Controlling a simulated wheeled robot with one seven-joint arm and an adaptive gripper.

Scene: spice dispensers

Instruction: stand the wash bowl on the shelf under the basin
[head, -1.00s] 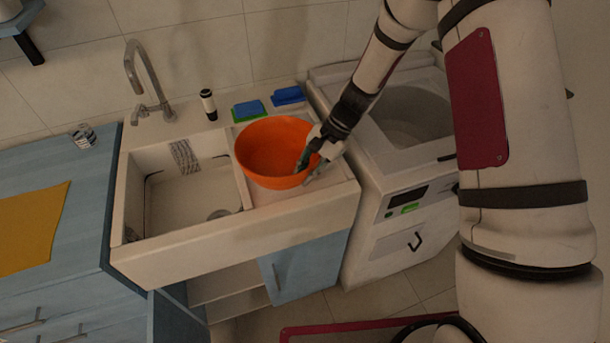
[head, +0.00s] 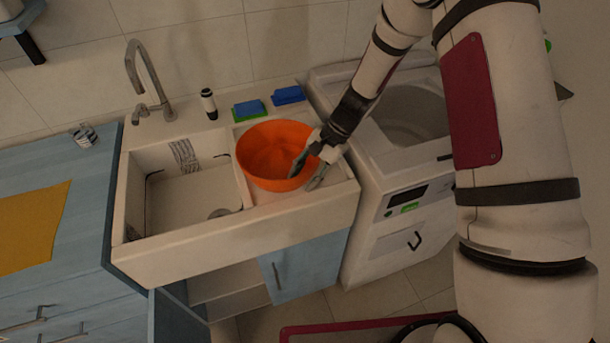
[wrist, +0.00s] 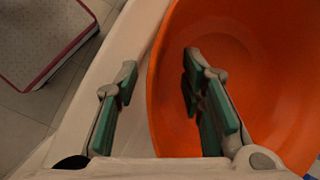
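The orange wash bowl (head: 268,150) stands on the ledge right of the basin (head: 185,205). It fills the right of the wrist view (wrist: 250,70). My gripper (head: 305,178) is at the bowl's right front rim, fingers pointing down. In the wrist view my gripper (wrist: 160,65) is open: one finger is over the bowl's inside, the other outside, with the rim between them and visible gaps. The shelf (head: 225,282) under the basin shows in the open part of the cabinet, partly hidden by the basin front.
A blue cabinet door (head: 305,265) closes the right part under the basin. A white washing machine (head: 385,215) stands close on the right. Sponges (head: 288,95), a small bottle (head: 208,103) and a tap (head: 145,80) are behind.

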